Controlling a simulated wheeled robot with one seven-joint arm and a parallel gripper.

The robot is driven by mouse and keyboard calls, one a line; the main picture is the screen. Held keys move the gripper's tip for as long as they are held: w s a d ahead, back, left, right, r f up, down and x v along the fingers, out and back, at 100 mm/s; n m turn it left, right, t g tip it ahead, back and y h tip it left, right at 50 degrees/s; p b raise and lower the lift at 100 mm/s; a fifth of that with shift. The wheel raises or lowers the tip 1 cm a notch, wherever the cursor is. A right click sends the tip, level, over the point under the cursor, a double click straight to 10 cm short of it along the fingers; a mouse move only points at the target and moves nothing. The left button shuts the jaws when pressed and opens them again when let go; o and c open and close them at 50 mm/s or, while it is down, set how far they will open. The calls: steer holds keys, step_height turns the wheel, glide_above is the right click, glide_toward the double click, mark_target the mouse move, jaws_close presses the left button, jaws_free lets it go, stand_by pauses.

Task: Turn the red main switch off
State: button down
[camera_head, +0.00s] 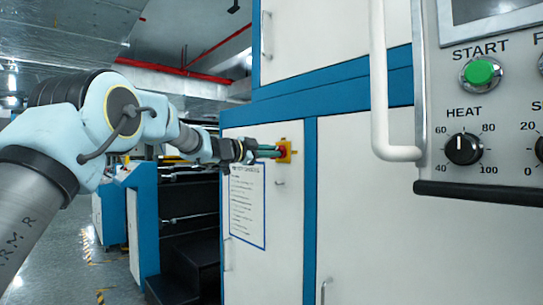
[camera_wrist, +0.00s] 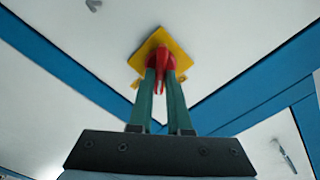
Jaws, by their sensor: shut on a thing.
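The red main switch (camera_wrist: 160,62) is a red rotary handle on a yellow square plate (camera_wrist: 181,60), fixed to a white cabinet door. In the wrist view my gripper (camera_wrist: 161,80) has its two green fingers closed around the red handle, one on each side. In the head view the yellow plate (camera_head: 287,147) is near the middle, and my gripper (camera_head: 276,152) reaches it from the left. The fingers hide part of the handle. The plate looks tilted in the wrist view.
A printed notice (camera_head: 247,205) is on the cabinet door left of and below the switch. A control panel with a green START button (camera_head: 479,72) and a HEAT knob (camera_head: 463,149) is at the right, beside a white vertical handle (camera_head: 380,90). Open floor lies at the lower left.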

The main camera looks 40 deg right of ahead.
steer(key=shift+s+f+m+b, duration=0.15)
steer(key=shift+m+b, duration=0.85)
steer(key=shift+m, duration=0.95)
steer(key=shift+w+f+m+b, duration=0.15)
steer(key=shift+m+b, duration=0.85)
steer(key=shift+m, duration=0.95)
steer(key=c, duration=0.9)
jaws_free()
steer(key=shift+o, duration=0.2)
steer(key=a+b, duration=0.4)
steer(key=a, duration=0.6)
steer(key=shift+w+a, duration=0.25)
steer(key=shift+a, duration=0.15)
